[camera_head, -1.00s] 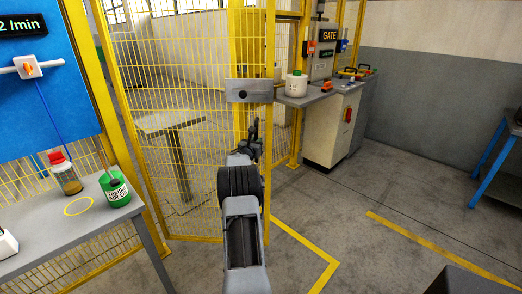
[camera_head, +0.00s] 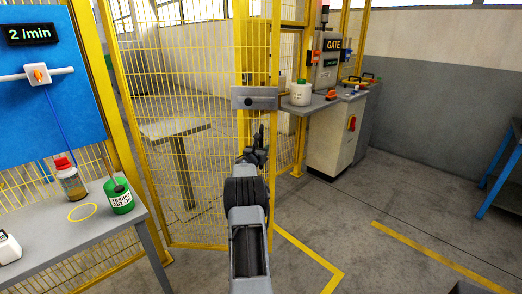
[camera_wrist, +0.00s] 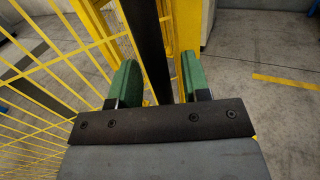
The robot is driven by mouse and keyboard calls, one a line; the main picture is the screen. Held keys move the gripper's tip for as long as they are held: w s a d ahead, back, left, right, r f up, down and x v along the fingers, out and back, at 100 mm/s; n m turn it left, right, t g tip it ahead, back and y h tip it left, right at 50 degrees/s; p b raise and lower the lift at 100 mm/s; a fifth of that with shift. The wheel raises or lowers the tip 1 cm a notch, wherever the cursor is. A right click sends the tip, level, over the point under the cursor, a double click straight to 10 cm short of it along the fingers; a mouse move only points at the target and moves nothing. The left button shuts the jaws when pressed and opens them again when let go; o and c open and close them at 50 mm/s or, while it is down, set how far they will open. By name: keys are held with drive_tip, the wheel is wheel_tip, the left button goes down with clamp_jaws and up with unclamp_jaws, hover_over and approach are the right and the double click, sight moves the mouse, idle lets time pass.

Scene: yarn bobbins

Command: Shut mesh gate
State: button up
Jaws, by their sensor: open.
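The yellow mesh gate (camera_head: 190,100) stands in the middle of the head view, with its free edge post at the right and a grey latch plate (camera_head: 255,98) on it. A narrow gap shows the background between the gate's edge and the fixed post (camera_head: 303,120) on the right. My gripper (camera_head: 258,140) is just below the latch plate, in front of the gate's edge. In the wrist view the two green fingers (camera_wrist: 158,85) are apart, with a dark upright bar and yellow posts beyond and between them. I cannot tell whether they touch.
A control cabinet (camera_head: 331,135) with a GATE sign and a shelf holding a white jar (camera_head: 301,92) stands right of the gate. A grey table (camera_head: 85,232) with bottles is at the left.

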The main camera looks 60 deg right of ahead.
drive_tip(key=s+a+b, duration=0.1)
drive_tip(key=s+a, duration=0.1)
drive_tip(key=a, duration=1.1)
drive_tip(key=shift+s+a+b, duration=0.3)
drive_tip(key=shift+s+b, duration=0.05)
drive_tip(key=shift+c, duration=0.2)
